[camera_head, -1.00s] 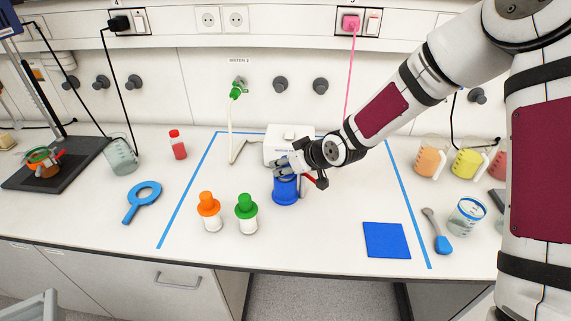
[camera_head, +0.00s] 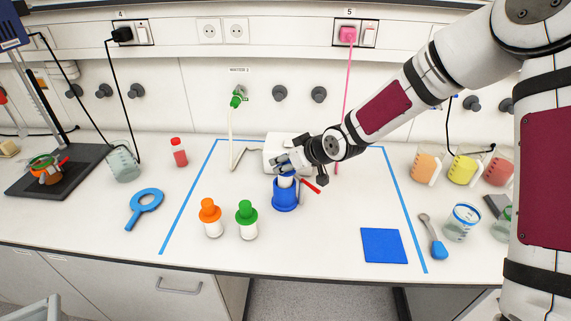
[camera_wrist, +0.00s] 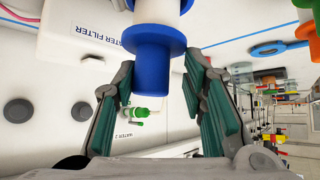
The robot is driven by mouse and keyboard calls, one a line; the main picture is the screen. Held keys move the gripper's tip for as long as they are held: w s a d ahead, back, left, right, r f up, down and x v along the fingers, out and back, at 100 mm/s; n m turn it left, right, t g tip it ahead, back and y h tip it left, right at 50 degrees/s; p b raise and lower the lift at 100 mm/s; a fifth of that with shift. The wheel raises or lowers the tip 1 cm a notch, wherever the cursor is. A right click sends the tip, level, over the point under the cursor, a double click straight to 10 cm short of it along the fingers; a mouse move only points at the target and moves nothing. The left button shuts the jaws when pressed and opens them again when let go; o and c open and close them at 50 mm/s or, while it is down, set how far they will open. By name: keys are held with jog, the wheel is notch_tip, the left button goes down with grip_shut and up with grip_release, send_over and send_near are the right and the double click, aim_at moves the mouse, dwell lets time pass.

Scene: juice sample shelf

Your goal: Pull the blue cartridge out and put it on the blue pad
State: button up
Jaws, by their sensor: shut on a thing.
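The blue cartridge has a blue flanged top (camera_wrist: 152,60) and a white body (camera_head: 286,181). Its white body shows above a blue holder (camera_head: 285,197), and its lower end is hidden inside or behind the holder's rim. My gripper (camera_wrist: 157,80) is shut on the blue top; in the head view the gripper (camera_head: 286,165) covers most of that top. The cartridge looks upright. The flat blue pad (camera_head: 384,246) lies bare on the bench at the front right, inside the blue tape outline.
A white box (camera_head: 273,158), labelled water filter in the wrist view, stands behind the holder, with a red lever (camera_head: 311,186) beside it. A spoon (camera_head: 434,240) lies right of the pad. Bench between holder and pad is clear.

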jog(key=shift+r+p, duration=0.9)
jog(key=shift+r, duration=1.45)
grip_shut()
